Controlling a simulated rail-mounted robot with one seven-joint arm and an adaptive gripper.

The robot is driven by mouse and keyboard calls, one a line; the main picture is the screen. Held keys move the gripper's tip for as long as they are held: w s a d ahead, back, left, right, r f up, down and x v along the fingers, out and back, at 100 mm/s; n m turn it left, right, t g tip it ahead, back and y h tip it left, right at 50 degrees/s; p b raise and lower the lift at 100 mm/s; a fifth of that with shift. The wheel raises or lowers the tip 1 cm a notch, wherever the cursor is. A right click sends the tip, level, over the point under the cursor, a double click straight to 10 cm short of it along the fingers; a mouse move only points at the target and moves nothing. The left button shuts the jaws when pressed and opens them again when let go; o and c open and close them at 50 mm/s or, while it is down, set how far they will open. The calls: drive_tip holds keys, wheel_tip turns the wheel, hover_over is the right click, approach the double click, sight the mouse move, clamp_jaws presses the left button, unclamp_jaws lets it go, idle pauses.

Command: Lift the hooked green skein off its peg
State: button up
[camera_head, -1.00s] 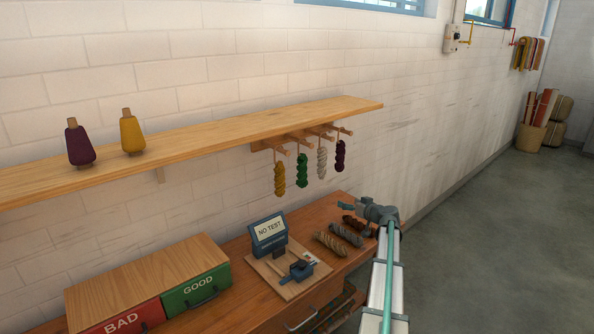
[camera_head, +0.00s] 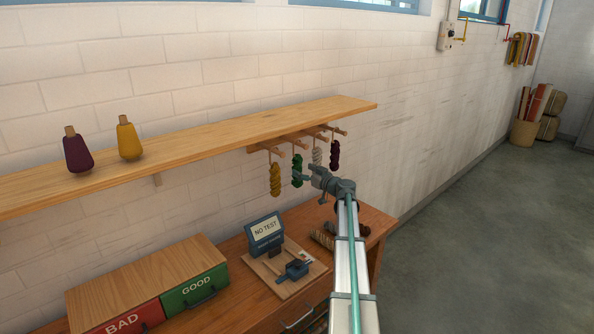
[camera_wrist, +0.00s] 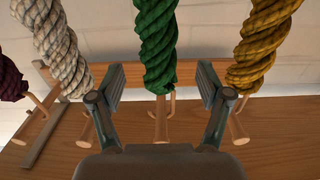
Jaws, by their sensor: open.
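The green skein (camera_head: 297,170) hangs by its hook from a wooden peg under the shelf, between the yellow and white skeins. In the wrist view, which looks upside down, the green skein (camera_wrist: 157,45) and its peg (camera_wrist: 160,122) lie between my spread fingers. My gripper (camera_head: 309,173) is open and empty, close to the green skein in the head view. In the wrist view my gripper (camera_wrist: 160,82) has one finger on each side of the skein's hooked end, with gaps on both sides. Whether the skein is fully between the fingertips in depth I cannot tell.
The yellow skein (camera_head: 275,179) and white skein (camera_head: 317,155) hang close on either side; a purple skein (camera_head: 335,155) hangs beyond. The wooden shelf (camera_head: 200,142) is just above. Below, the bench holds a NO TEST sign (camera_head: 266,230) and GOOD (camera_head: 195,291) and BAD boxes.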

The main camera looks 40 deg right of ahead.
sight(301, 162)
drive_tip(key=w+p, duration=0.2)
drive_tip(key=w, duration=0.2)
drive_tip(key=shift+w+r+p, duration=0.1)
drive_tip(key=shift+p, duration=0.3)
drive_tip(key=shift+w+f, duration=0.2)
drive_tip(key=shift+w, duration=0.1)
drive_tip(key=shift+s, duration=0.1)
drive_tip(key=shift+c, duration=0.3)
drive_tip(key=c, duration=1.1)
drive_tip(key=shift+r, duration=0.15)
drive_tip(key=shift+c, duration=0.2)
drive_tip(key=shift+r+b, duration=0.8)
drive_tip(key=shift+s+a+r+b, duration=0.1)
drive_tip(key=shift+s+r+b, duration=0.3)
drive_tip(key=shift+r+b, duration=0.3)
drive_tip(key=s+d+b, duration=0.1)
drive_tip(key=s+b, duration=0.4)
drive_tip(key=s, duration=1.2)
drive_tip(key=shift+r+b, duration=0.15)
drive_tip(key=shift+b, duration=0.15)
